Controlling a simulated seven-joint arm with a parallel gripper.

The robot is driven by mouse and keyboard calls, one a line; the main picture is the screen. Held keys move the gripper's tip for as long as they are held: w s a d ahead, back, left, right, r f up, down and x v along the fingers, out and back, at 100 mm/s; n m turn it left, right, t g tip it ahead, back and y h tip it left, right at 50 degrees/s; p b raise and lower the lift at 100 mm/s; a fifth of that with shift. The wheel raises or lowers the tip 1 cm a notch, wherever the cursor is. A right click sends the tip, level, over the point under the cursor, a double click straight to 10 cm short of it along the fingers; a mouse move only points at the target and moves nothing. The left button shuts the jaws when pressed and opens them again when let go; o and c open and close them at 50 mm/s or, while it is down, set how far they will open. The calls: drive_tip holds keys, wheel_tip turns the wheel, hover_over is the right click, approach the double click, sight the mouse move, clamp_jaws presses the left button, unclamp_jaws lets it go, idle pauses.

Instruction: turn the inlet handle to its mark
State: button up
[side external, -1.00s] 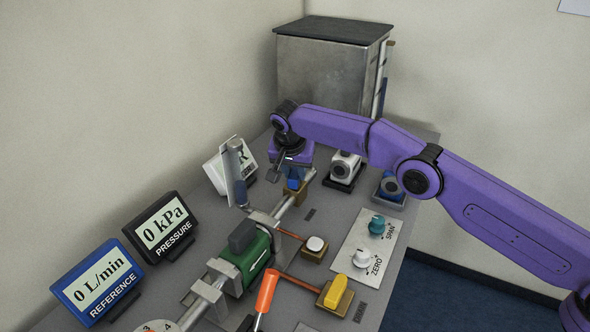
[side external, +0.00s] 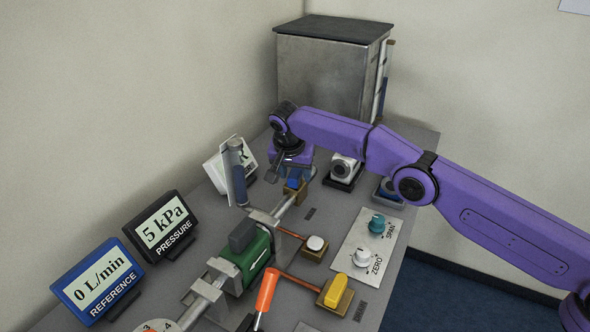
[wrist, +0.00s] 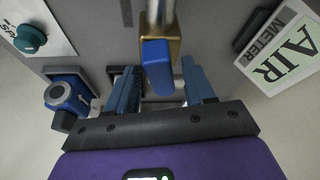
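The inlet handle appears to be the small blue lever on a brass block. In the wrist view the blue handle (wrist: 157,66) lies between the two blue fingers of my gripper (wrist: 160,72). The fingers are apart, with a clear gap on the right side; the left finger is close, and I cannot tell if it touches. In the side view the handle (side external: 293,184) shows just below my gripper (side external: 290,171), partly covered by it. The handle's mark cannot be made out. The pressure display (side external: 164,224) reads 5 kPa.
A blue-and-grey fitting (wrist: 68,97) is on the other side. A green pipe body (side external: 247,256), an orange lever (side external: 267,288) and knobs (side external: 377,224) lie nearer the camera.

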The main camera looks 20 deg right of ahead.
drive_tip(key=shift+r, duration=0.15)
drive_tip(key=v, duration=0.7)
drive_tip(key=shift+s+r, duration=0.1)
